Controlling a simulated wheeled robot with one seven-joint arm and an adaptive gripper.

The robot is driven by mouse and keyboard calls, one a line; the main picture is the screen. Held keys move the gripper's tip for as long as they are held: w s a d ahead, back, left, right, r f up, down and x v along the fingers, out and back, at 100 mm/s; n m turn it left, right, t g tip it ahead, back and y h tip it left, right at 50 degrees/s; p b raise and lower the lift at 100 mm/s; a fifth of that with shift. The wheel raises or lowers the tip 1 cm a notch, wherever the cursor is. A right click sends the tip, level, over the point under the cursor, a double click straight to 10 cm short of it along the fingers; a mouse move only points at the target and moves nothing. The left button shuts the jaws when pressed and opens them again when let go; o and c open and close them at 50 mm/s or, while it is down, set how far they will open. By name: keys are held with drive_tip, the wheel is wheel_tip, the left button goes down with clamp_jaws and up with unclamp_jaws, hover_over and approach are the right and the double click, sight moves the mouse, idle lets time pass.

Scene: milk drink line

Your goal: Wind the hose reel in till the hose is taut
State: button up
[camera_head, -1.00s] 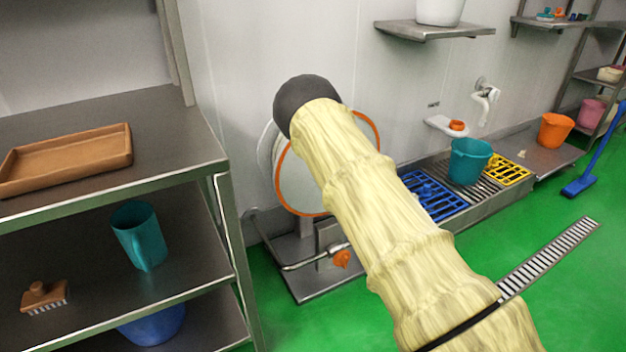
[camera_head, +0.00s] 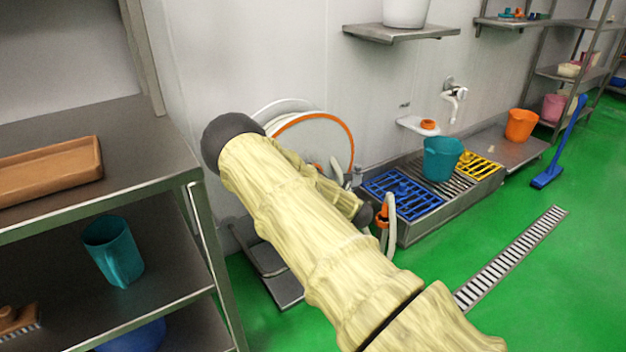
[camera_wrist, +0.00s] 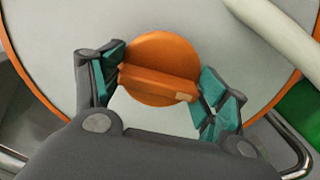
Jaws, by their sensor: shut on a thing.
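The hose reel is a white disc with an orange rim (camera_head: 345,133), mounted at the wall in the head view, partly hidden by my arm. In the wrist view, the reel's pale face (camera_wrist: 60,35) fills the background, with a round orange knob (camera_wrist: 160,48) bearing a raised bar at its middle. My gripper (camera_wrist: 162,80) is shut on the knob's bar, with teal pads on both sides. A cream hose (camera_head: 391,225) hangs as a bent loop near an orange part (camera_head: 382,218). In the head view my arm hides the gripper.
A steel shelf (camera_head: 150,178) with a brown tray (camera_head: 50,172) and teal jug (camera_head: 112,250) stands close at left. A grated drain bench (camera_head: 420,215) with a teal bucket (camera_head: 442,160) stands right of the reel.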

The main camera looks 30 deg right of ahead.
drive_tip(key=shift+f, duration=0.1)
drive_tip(key=o, duration=1.3)
drive_tip(key=shift+s, duration=0.1)
drive_tip(key=s, duration=1.2)
drive_tip(key=shift+a, duration=0.1)
drive_tip(key=shift+w, duration=0.1)
